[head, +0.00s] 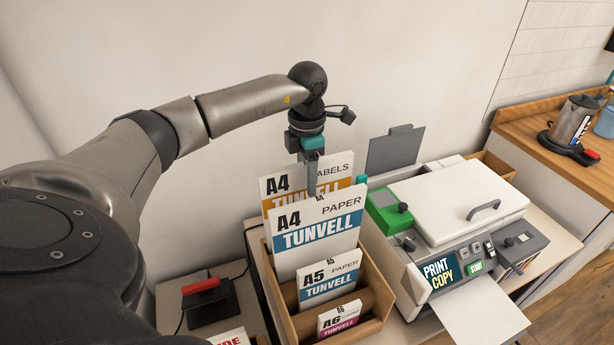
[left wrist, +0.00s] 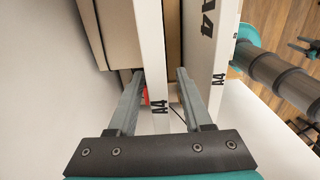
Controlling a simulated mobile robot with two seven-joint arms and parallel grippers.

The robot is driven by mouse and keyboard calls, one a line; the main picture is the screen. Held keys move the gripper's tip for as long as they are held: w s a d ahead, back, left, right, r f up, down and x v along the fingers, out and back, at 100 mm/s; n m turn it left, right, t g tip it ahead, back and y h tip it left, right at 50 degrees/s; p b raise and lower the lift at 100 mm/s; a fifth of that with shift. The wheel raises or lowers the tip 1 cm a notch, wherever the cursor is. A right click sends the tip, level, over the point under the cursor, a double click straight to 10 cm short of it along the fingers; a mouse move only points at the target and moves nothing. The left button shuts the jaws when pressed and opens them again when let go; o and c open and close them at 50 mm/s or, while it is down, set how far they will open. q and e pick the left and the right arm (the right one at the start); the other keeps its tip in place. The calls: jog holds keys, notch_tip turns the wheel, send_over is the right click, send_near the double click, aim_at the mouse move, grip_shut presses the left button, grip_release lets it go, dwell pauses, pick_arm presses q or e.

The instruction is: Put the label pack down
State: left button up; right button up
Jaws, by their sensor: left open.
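The label pack (head: 276,186) is a white A4 pack with an orange band. It stands upright at the back of a wooden organizer (head: 378,309), behind the A4 paper pack (head: 321,229). My left gripper (head: 311,180) reaches down over it from above, with its fingertips partly hidden by the front pack. In the left wrist view the open fingers (left wrist: 160,75) stand on either side of the edge of a white A4 pack (left wrist: 152,45), with gaps visible. The bottom of the label pack is hidden. My right gripper is not in view.
A5 (head: 328,279) and A6 (head: 339,319) packs stand in front in the organizer. A white printer (head: 445,210) with a green device (head: 388,212) is close on the right. A black stapler-like tool with a red handle (head: 205,293) lies left. The wall is close behind.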

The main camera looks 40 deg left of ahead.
pick_arm(q)
notch_tip(320, 180, up, 12)
jog(key=shift+r, duration=0.15)
dwell(0.5)
dwell(1.2)
